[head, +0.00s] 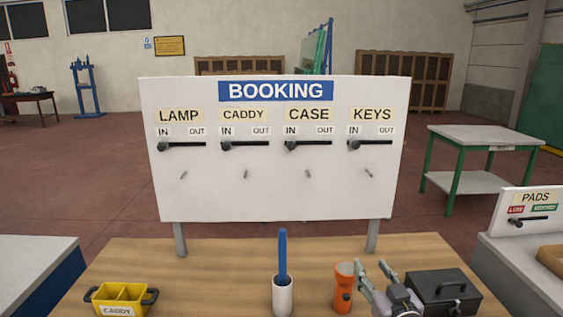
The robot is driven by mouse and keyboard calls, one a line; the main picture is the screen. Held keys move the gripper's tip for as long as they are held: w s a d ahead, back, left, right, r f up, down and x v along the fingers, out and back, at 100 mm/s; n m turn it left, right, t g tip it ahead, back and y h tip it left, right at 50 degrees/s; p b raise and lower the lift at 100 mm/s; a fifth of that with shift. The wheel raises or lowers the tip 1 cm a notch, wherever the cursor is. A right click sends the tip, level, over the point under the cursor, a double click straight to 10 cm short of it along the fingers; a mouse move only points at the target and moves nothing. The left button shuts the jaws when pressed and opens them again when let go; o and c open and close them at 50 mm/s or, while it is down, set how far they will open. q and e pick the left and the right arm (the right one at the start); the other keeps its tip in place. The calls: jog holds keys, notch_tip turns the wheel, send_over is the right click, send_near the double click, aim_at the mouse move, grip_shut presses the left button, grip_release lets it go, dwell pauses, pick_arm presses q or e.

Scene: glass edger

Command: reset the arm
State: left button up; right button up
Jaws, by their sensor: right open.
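My right gripper (374,270) is low at the right of the wooden table, with its fingers pointing up and apart. It is open, with nothing seen between the fingers. It is just to the right of an orange lamp (342,294) and left of a black case (444,289); I cannot tell whether it touches either. My left gripper is not in view.
A white BOOKING board (275,200) with several black levers stands at the table's back. The wooden table (215,270) holds a yellow caddy (118,297) and a white cup (283,297) with a blue stick. A PADS board (535,205) stands at right.

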jog(key=s+a+f+g, duration=0.1)
jog(key=s+f+g, duration=0.6)
jog(key=s+f, duration=0.85)
jog(key=s+f+g+h, duration=0.1)
jog(key=s+f+g, duration=0.2)
jog(key=s, duration=0.6)
jog(key=s+f+g+h, duration=0.1)
jog(key=s+f+g, duration=0.3)
jog(key=s, duration=0.6)
notch_tip(320, 180, down, 30)
jog(key=s+d+g+b, duration=0.1)
jog(key=s+b, duration=0.2)
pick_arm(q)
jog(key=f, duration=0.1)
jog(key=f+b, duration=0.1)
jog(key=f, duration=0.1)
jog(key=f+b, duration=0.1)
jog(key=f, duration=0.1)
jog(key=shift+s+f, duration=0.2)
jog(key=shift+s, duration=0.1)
pick_arm(e)
jog(key=s+d+f+g, duration=0.1)
jog(key=s+d+f, duration=0.2)
jog(key=s+f, duration=1.3)
jog(key=shift+f+n, duration=0.3)
jog(key=shift+f, duration=0.55)
